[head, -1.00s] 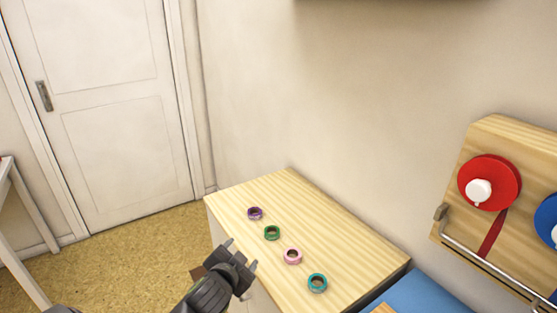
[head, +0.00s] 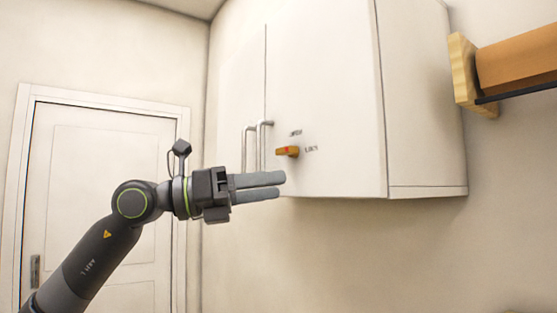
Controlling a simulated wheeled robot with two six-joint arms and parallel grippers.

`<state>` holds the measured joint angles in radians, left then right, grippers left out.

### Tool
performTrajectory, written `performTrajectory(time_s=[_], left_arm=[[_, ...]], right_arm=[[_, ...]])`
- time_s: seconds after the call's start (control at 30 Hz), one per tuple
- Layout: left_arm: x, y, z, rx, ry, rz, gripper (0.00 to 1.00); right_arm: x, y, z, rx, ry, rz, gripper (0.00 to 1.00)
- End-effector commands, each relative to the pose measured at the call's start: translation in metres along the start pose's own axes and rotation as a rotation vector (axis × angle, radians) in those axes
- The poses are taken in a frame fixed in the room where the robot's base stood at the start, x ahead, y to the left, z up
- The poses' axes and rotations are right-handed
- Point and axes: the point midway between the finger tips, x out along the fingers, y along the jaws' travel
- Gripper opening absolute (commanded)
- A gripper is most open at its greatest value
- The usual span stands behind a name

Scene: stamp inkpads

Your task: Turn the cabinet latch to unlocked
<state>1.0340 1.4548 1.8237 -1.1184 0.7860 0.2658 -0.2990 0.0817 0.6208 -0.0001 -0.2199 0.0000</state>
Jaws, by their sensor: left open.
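The cabinet latch (head: 288,151) is a small orange knob with a red mark, on the front of a white wall cabinet (head: 325,100). It lies roughly horizontal. Two small dark labels stand by it, one above and one to its right; their words are too small to read surely. My left gripper (head: 282,187) is raised below the latch in the picture, its two grey fingers pointing right, a narrow gap between them. It is open and empty, apart from the latch. My right gripper is not in view.
Two vertical metal door handles (head: 264,145) stand just left of the latch, close above my gripper in the picture. A wooden bracket (head: 463,75) with an orange-brown roll (head: 518,62) juts from the wall at the right. The wall below the cabinet is clear.

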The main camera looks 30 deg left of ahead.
Motion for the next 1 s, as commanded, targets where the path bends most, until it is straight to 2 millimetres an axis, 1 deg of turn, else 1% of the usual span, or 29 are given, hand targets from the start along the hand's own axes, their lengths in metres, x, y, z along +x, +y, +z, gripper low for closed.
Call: performTrajectory(time_s=[0.03,0.1,0.2,0.3,0.4,0.47,0.57,0.8,1.0], left_arm=[[-0.019,-0.011,0.021,0.087,0.019,0.074,0.65],[-0.043,-0.019,0.041,0.170,0.043,0.177,0.65],[-0.076,-0.028,0.063,0.245,0.059,0.305,0.65],[-0.100,-0.033,0.075,0.282,0.064,0.392,0.65],[-0.112,-0.035,0.081,0.294,0.066,0.436,0.65],[-0.111,-0.034,0.083,0.296,0.067,0.447,0.65],[-0.101,-0.029,0.084,0.296,0.071,0.446,0.65],[-0.059,-0.011,0.086,0.295,0.070,0.441,0.65],[-0.028,0.004,0.085,0.294,0.070,0.440,0.65]], right_arm=[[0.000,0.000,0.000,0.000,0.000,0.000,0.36],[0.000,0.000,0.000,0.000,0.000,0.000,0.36],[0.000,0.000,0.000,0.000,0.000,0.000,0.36],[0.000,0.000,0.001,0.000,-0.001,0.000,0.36],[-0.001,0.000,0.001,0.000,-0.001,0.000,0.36],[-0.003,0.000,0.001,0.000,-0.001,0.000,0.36],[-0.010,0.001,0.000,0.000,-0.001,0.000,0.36],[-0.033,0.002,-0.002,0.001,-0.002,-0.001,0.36],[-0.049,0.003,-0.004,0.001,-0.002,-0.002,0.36]])
